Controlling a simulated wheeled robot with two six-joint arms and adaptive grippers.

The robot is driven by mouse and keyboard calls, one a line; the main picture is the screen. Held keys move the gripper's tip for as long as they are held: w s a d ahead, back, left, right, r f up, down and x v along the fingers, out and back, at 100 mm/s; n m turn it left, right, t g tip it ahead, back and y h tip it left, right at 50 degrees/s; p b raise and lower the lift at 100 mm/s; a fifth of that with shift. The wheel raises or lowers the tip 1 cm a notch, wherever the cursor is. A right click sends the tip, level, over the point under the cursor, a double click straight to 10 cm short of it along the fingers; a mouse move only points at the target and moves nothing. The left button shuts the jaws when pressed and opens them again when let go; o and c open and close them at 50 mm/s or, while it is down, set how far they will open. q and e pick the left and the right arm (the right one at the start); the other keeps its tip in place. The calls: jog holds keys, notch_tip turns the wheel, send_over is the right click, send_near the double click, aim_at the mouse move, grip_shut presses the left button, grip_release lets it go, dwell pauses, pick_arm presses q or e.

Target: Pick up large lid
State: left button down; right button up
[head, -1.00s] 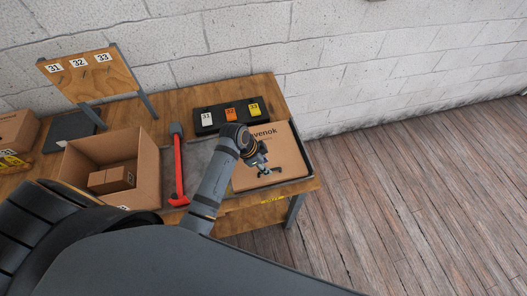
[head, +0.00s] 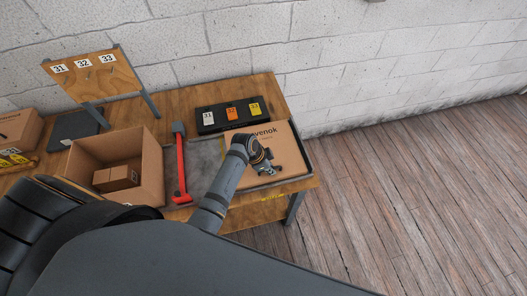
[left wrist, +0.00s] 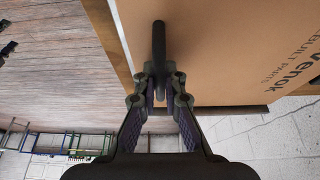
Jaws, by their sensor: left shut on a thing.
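The large lid (head: 291,150) is a flat brown cardboard-coloured panel with dark printing, lying over a dark tray at the right end of the workbench. In the left wrist view the lid (left wrist: 225,55) fills the upper right, with a dark upright handle (left wrist: 158,40) at its near edge. My left gripper (head: 268,170) is over the lid's front part. In the left wrist view its fingers (left wrist: 158,88) are closed around the handle's lower end. I cannot tell whether the lid is raised. My right gripper is not in view.
A red-handled hammer (head: 181,170) lies left of the lid. An open cardboard box (head: 152,165) holds smaller boxes farther left. A black case (head: 218,127) with numbered tags 31, 32, 33 stands behind the lid. The wooden workbench (head: 270,92) ends at the right, above open floor.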

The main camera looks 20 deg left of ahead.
pick_arm(q)
jog(key=shift+r, duration=0.15)
jog(key=shift+r, duration=0.25)
notch_tip(320, 180, up, 3)
jog(key=shift+s+a+f+b, duration=0.1)
jog(key=shift+a+f+b, duration=0.1)
jog(key=shift+b, duration=0.3)
jog(key=s+a+r+b, duration=0.3)
jog(key=s+a+r, duration=0.3)
jog(key=s+r, duration=0.3)
jog(key=s, duration=0.2)
jog(key=shift+s+a+r, duration=0.35)
jog(key=shift+s+a, duration=0.05)
